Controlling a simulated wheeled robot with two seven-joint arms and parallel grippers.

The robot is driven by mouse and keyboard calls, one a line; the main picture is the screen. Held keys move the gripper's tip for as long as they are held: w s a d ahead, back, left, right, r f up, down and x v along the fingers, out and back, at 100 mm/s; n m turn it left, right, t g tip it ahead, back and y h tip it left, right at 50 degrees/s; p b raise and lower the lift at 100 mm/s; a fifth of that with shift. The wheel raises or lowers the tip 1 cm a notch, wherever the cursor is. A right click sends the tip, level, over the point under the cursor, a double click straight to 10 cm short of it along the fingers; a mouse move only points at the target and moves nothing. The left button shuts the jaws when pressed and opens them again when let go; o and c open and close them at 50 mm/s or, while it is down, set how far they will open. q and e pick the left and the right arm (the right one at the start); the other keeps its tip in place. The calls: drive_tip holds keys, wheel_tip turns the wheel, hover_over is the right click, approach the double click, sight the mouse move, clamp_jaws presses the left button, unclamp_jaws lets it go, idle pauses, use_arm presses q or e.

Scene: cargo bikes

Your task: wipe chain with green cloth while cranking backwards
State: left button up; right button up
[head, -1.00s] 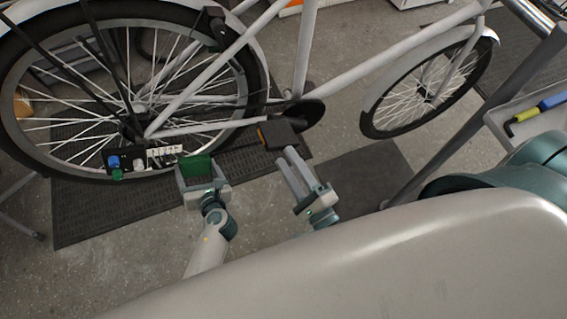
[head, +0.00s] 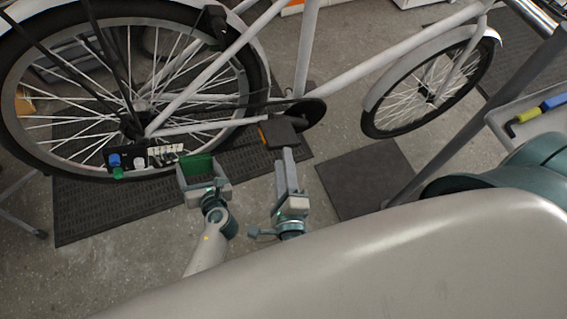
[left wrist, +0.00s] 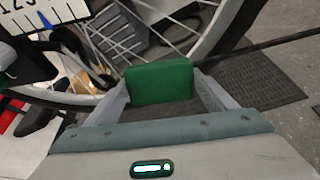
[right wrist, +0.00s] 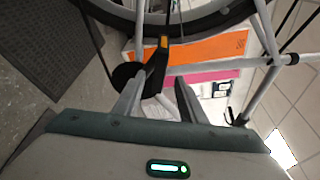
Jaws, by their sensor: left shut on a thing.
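My left gripper (head: 199,172) is shut on the green cloth (head: 198,163), a flat block-like pad, below the rear wheel. In the left wrist view the cloth (left wrist: 160,82) sits between the fingertips. My right gripper (head: 286,158) is just under the pedal. In the right wrist view its fingers are apart, with the pedal (right wrist: 157,68) at or beyond their tips; contact is unclear.
The white bike's rear wheel (head: 60,165) and front wheel (head: 425,88) stand left and right. Dark mats (head: 90,215) lie on the floor. A grey tray (head: 497,118) holds tools at right.

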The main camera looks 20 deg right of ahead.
sight(280, 138)
use_arm(q)
drive_tip(key=shift+a, duration=0.1)
use_arm(e)
drive_tip(key=shift+w, duration=0.8)
drive_tip(key=shift+x, duration=3.7)
drive_tip(key=shift+d+f, duration=0.15)
drive_tip(key=shift+s, duration=0.1)
clamp_jaws()
unclamp_jaws()
